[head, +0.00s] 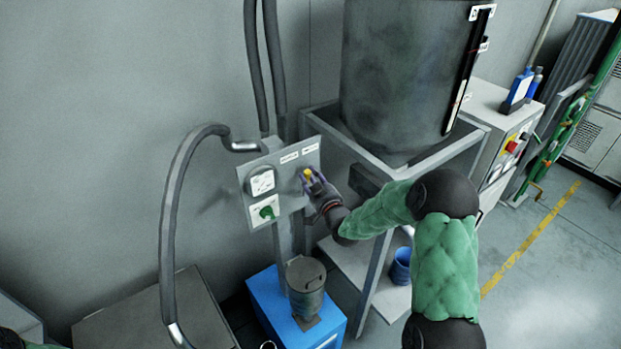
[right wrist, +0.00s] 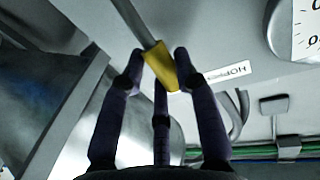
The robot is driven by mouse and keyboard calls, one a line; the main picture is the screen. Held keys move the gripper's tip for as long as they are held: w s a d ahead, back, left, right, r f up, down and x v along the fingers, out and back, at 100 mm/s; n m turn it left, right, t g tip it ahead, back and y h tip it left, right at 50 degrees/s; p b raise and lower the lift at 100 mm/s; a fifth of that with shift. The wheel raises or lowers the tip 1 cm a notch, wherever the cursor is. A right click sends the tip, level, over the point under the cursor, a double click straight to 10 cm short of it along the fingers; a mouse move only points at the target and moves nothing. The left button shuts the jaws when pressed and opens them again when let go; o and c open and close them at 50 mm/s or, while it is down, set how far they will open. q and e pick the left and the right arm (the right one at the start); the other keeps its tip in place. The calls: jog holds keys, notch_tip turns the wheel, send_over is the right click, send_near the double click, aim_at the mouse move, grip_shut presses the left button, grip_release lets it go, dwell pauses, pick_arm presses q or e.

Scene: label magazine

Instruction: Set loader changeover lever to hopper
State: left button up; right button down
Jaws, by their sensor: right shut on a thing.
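The changeover lever has a yellow grip (head: 307,173) and sits on the right part of a grey panel (head: 285,207), below two white labels too small to read in the head view. In the right wrist view the yellow grip (right wrist: 160,66) ends a grey metal rod (right wrist: 132,22). A label reading HOPPER (right wrist: 227,72) lies to the right of the grip there. My right gripper (head: 312,182) is at the lever, its dark fingers (right wrist: 159,75) closed around the yellow grip. My left gripper is out of view.
A round gauge (head: 261,181) and a green knob (head: 267,212) sit on the panel's left part. A large grey hopper drum (head: 395,80) in a frame stands right of the panel. A grey hose (head: 168,230) hangs left. A blue cabinet (head: 270,290) stands below.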

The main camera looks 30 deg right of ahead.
jog(key=shift+s+a+f+n+t+y+b, duration=0.1)
jog(key=shift+a+f+n+t+b, duration=0.15)
jog(key=shift+a+n+b, duration=1.25)
jog(key=shift+s+a+f+n+t+y+b, duration=0.15)
jog(key=shift+n+b, duration=0.3)
jog(key=shift+b, duration=2.3)
jog(key=shift+w+a+f+n+t+y+b, duration=0.1)
jog(key=shift+a+f+n+t+b, duration=0.15)
jog(key=shift+a+n+b, duration=1.25)
jog(key=shift+s+d+f+n+b, duration=0.1)
jog(key=shift+d+f+n+b, duration=0.15)
jog(key=shift+b, duration=1.7)
jog(key=c, duration=0.9)
grip_release()
jog(key=shift+a, duration=0.1)
jog(key=s+a+f, duration=0.1)
jog(key=s, duration=1.1)
jog(key=shift+f, duration=0.15)
